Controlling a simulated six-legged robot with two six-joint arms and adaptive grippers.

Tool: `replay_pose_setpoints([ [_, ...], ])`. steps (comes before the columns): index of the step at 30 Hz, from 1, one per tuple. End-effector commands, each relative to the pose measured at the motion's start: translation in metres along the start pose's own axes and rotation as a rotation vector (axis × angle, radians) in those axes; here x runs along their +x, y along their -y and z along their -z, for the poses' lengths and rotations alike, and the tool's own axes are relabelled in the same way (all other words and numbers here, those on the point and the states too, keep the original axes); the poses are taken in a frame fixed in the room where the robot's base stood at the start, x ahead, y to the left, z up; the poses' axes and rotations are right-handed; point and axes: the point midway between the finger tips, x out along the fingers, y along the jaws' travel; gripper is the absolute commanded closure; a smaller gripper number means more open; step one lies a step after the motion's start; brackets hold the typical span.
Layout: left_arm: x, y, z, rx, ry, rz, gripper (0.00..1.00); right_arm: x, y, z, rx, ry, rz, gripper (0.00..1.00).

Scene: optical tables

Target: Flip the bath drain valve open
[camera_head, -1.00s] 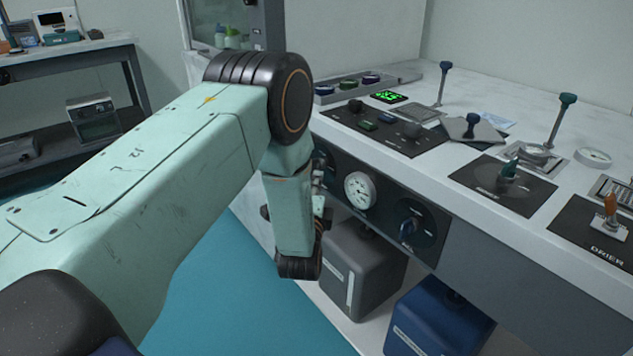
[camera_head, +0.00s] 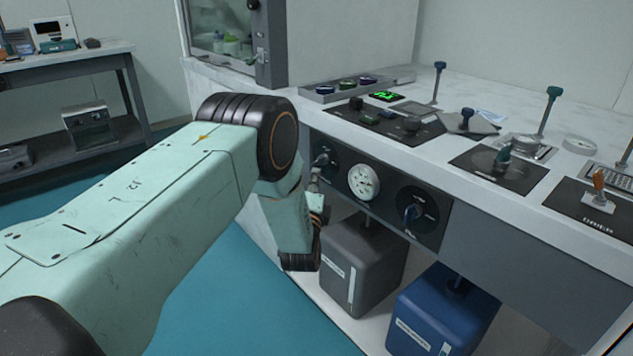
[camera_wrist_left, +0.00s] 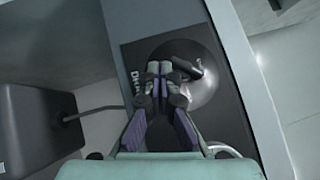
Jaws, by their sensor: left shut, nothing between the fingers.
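The bath drain valve shows in the left wrist view as a round grey plate (camera_wrist_left: 203,88) with a dark lever (camera_wrist_left: 187,68), on a dark panel with partly hidden lettering. My left gripper (camera_wrist_left: 157,68) is shut and empty, with its fingertips over the plate, just left of the lever. I cannot tell whether they touch the lever. In the head view my left gripper (camera_head: 317,182) is at the left end of the front panel (camera_head: 388,198), mostly hidden by my own arm. The valve is largely hidden there. My right gripper is not in view.
A grey container (camera_head: 365,262) and a blue container (camera_head: 440,315) stand below. Several levers stand on the bench top. The blue floor (camera_head: 255,300) is clear.

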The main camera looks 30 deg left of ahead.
Motion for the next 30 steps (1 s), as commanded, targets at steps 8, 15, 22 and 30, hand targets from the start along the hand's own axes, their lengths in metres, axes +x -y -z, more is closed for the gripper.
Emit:
replay_pose_setpoints([
  [8,0.013,-0.005,-0.003,0.097,0.001,0.098,1.0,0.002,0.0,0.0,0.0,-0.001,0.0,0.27],
  [15,0.019,-0.006,-0.008,0.095,0.001,0.096,1.0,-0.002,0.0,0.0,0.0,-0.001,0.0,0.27],
  [22,0.019,-0.007,-0.009,0.095,-0.001,0.095,1.0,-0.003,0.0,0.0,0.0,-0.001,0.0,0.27],
  [30,0.017,-0.006,-0.01,0.094,0.0,0.096,1.0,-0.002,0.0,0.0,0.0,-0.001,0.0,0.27],
])
